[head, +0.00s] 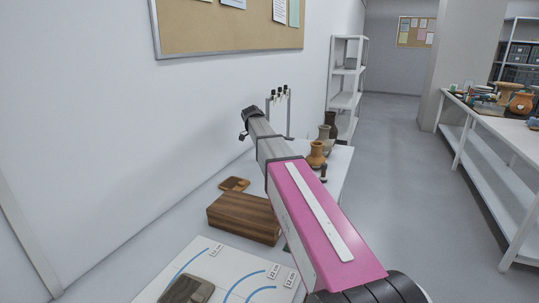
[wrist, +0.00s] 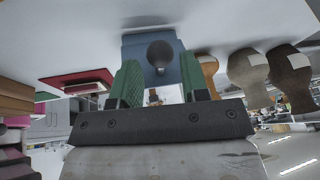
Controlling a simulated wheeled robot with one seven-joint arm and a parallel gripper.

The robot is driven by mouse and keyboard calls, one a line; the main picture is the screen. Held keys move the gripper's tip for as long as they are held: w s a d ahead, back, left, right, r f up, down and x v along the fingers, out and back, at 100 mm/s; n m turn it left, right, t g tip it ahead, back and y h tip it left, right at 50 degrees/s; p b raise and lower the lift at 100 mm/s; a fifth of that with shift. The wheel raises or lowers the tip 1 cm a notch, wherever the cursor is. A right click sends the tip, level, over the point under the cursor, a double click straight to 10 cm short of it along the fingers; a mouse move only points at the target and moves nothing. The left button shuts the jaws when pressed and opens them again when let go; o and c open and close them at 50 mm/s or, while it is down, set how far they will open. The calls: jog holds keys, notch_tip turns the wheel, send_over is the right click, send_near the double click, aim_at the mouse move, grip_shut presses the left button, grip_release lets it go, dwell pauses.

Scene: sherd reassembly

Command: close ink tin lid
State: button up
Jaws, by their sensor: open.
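My gripper (head: 250,118) is over the far part of the white worktable in the head view. In the wrist view its green-padded fingers (wrist: 158,66) are apart with nothing gripped. Beyond and between them is a blue block-like thing (wrist: 134,46) with a dark round knob (wrist: 160,54) in front. A dark red flat thing (wrist: 75,79) lies on the table to the left, with a part angled away from it. I cannot tell for sure which of these is the ink tin, or how its lid stands. The head view does not show either clearly.
A wooden box (head: 243,216) and a small brown tray (head: 234,184) are left of my arm. Several vases, including an orange-brown one (head: 315,156), stand right of it. A rack with black knobs (head: 288,112) is behind. A dark sherd (head: 187,290) lies on a marked sheet in front.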

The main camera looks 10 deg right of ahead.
jog(key=shift+x, duration=1.2)
